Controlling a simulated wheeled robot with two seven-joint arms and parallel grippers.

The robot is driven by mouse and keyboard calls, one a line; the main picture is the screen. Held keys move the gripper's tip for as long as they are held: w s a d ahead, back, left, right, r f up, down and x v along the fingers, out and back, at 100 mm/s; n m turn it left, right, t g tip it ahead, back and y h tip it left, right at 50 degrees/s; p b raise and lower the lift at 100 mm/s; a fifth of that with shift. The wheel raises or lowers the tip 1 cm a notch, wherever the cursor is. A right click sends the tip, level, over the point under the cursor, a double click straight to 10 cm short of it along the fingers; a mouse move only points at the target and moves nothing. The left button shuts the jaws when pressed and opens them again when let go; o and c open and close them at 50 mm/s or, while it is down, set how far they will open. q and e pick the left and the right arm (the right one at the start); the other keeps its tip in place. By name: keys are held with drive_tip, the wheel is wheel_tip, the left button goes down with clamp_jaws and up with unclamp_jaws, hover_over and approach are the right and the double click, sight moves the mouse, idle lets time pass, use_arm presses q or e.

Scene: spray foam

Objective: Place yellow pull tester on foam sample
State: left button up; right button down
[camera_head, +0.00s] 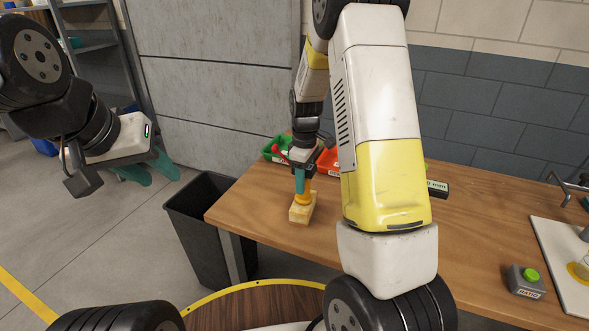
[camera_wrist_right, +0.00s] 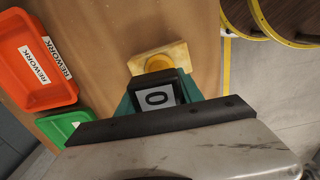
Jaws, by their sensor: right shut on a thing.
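The foam sample (camera_head: 300,215) is a pale yellow block near the left end of the wooden table, and it also shows in the right wrist view (camera_wrist_right: 142,66). The yellow pull tester (camera_head: 306,198) is upright over the foam, its round yellow base appearing to touch the top; a tiny gap cannot be ruled out. Its display reads 0 in the right wrist view (camera_wrist_right: 157,98). My right gripper (camera_head: 300,181) is shut on the tester from above, teal fingers on both sides. My left gripper (camera_head: 148,172) hangs off the table at the left, open and empty.
A green bin (camera_head: 272,150) and a red REWORK bin (camera_wrist_right: 38,92) stand behind the tester. A black waste bin (camera_head: 183,211) is on the floor left of the table (camera_head: 260,222). A green-button box (camera_head: 527,281) and white board (camera_head: 549,250) are at right. Bare tabletop lies in front.

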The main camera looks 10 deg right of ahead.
drive_tip(key=c, duration=0.8)
unclamp_jaws()
drive_tip(key=shift+o, duration=0.2)
wheel_tip(320, 180, up, 12)
drive_tip(key=shift+r, duration=0.1)
drive_tip(key=s+r+m+t+y, duration=0.1)
drive_tip(key=s+r+m+t, duration=0.3)
drive_tip(key=s+r, duration=0.55)
drive_tip(key=s+a+r+m+t+y, duration=0.1)
drive_tip(key=s+m, duration=0.5)
drive_tip(key=s, duration=0.8)
drive_tip(key=shift+s+a+r+m+t, duration=0.3)
drive_tip(key=shift+s+a+r+t, duration=0.1)
drive_tip(key=shift+a+r+t, duration=0.2)
